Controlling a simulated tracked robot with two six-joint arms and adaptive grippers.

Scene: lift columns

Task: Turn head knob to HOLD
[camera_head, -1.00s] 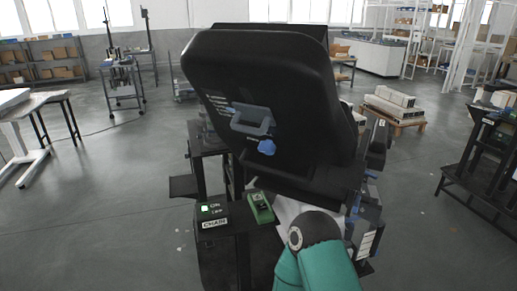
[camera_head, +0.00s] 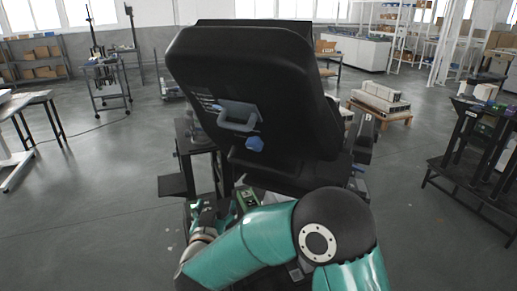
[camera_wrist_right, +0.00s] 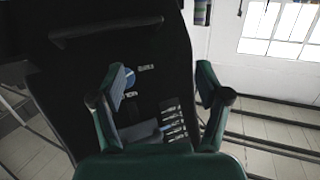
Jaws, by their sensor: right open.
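The head (camera_head: 270,75) is a large tilted black panel in the middle of the head view. Its blue knob (camera_head: 255,144) sits below a grey-blue handle (camera_head: 238,116). In the right wrist view the knob (camera_wrist_right: 129,77) shows beside the left finger, with small white labels near it; I cannot tell where it points. My right gripper (camera_wrist_right: 160,75) is open and empty, its fingers spread in front of the panel. In the head view the right gripper (camera_head: 222,208) is low and left of the knob, apart from it and partly hidden. My left gripper is not in view.
A small green device (camera_head: 246,198) lies below the panel, close to my right arm. A dark stand with a side shelf (camera_head: 172,186) is at the left of the panel. A dark rack (camera_head: 470,150) stands at the right. Open floor lies to the left.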

